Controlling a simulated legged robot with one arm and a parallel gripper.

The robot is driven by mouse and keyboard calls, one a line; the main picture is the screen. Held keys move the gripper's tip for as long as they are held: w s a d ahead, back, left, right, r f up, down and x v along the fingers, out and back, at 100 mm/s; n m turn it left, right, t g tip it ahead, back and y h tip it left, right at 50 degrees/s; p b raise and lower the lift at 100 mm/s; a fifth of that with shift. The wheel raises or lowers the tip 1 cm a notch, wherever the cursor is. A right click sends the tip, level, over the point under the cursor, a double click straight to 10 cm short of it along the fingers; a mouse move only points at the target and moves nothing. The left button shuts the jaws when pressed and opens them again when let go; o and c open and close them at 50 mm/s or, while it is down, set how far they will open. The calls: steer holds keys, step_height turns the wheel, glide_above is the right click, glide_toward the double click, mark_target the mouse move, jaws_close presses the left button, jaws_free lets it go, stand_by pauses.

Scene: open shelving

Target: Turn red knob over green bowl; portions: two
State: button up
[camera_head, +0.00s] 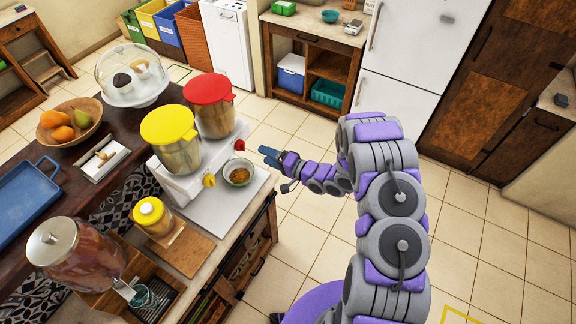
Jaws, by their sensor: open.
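The red knob (239,145) is on the front of a white double dispenser (183,186), below the canister with the red lid (208,89). A small green bowl (232,180) stands on the pale board in front of the dispenser, near the red knob, with brown food (239,175) in it. My gripper (264,151) is open, a short way right of the red knob and apart from it. Its fingers are small in the view, and I see nothing held between them.
A yellow knob (209,181) sits left of the bowl, below the yellow-lidded canister (168,125). A yellow-lidded jar (149,213) and a drink dispenser (78,255) stand nearer on the counter. A glass cake dome (132,68) is behind. The tiled floor right of the counter is clear.

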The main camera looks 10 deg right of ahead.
steer(key=b+v, duration=0.1)
steer(key=v, duration=0.7)
stand_by(0.6)
steer(key=shift+d+f, duration=0.1)
